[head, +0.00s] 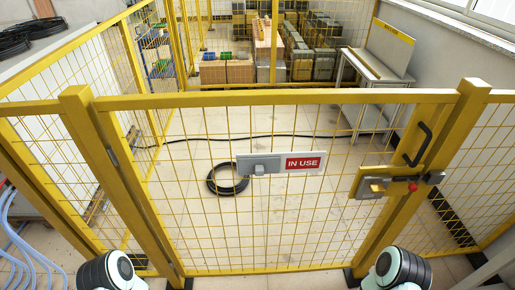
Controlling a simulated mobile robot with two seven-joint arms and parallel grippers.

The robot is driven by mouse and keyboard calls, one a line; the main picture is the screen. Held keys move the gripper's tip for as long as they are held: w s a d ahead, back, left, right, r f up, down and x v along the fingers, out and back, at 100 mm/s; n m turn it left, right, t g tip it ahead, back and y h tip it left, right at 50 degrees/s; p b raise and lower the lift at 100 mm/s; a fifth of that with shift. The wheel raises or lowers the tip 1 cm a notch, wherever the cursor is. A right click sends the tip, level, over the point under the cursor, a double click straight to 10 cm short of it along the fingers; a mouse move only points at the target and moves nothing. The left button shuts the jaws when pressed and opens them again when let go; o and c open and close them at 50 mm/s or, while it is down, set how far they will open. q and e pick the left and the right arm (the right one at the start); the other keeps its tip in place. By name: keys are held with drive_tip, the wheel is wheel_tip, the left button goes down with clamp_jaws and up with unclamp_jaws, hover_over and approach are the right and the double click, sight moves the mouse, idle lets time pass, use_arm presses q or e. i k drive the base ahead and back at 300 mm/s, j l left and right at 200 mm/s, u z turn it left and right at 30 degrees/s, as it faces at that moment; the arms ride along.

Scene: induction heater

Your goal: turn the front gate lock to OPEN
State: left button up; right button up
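The yellow mesh front gate (290,98) is shut across the middle of the head view, in front of me. Its lock (375,185) is a brass-coloured plate with a raised knob on the gate's right side. A small red button (412,187) and a grey latch part (434,178) sit just right of it. A black handle (418,145) is above. Any marking on the lock is too small to read. Dark, rounded parts of my two arms show at the bottom left and bottom right. Neither gripper is in view.
A grey slider plate (258,166) with a red "IN USE" sign (303,163) hangs mid-gate. Behind the gate, a coiled black cable (228,190) lies on the floor. A side table (372,92) and stacked crates (300,60) stand farther back. Blue hoses (22,245) are at lower left.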

sight(376, 188)
drive_tip(key=z, duration=1.25)
